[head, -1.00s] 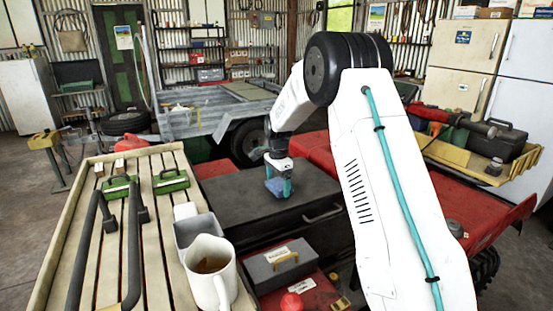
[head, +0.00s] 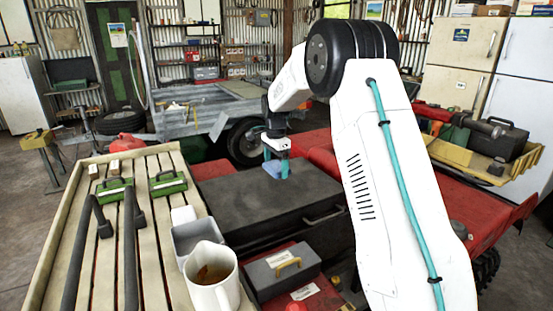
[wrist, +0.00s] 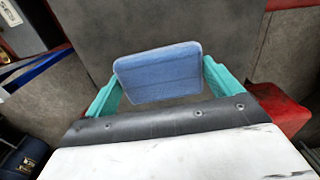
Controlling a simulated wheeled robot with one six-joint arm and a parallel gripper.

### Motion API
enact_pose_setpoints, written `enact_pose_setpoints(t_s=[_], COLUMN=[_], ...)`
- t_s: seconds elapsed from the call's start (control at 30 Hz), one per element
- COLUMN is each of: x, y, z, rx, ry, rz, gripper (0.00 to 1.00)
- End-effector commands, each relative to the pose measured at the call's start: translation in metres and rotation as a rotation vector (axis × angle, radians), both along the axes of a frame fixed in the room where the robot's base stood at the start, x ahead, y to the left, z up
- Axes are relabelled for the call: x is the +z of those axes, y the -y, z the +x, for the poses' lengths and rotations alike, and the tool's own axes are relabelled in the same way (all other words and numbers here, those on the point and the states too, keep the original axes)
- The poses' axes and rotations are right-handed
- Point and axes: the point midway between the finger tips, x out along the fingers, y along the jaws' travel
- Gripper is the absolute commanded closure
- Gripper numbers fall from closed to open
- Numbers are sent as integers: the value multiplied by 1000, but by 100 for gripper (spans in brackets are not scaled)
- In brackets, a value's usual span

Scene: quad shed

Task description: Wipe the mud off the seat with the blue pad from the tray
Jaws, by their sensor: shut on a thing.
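My gripper (head: 276,170) has teal fingers and is shut on the blue pad (head: 271,168). In the wrist view the pad (wrist: 160,72) sits between the two teal fingers (wrist: 162,88), its flat blue face showing. The seat (head: 250,205) is a long dark grey block in the middle of the head view, and its grey top (wrist: 195,25) lies beyond the pad in the wrist view. The pad is over the far part of the seat. I cannot tell whether it touches. I cannot make out clear mud on the seat; my arm hides part of its right side.
A yellow tray (head: 470,160) is at right.

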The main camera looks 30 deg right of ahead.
Motion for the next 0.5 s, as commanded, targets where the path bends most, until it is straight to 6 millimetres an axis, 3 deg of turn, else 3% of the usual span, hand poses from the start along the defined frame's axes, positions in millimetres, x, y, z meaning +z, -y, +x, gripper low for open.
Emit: enact_pose_setpoints(t_s=[0.2,0.5], x=[19,23], y=[2,3], z=[0,0], rx=[-2,-3], ry=[2,0], rz=[-1,0], gripper=[31,31])
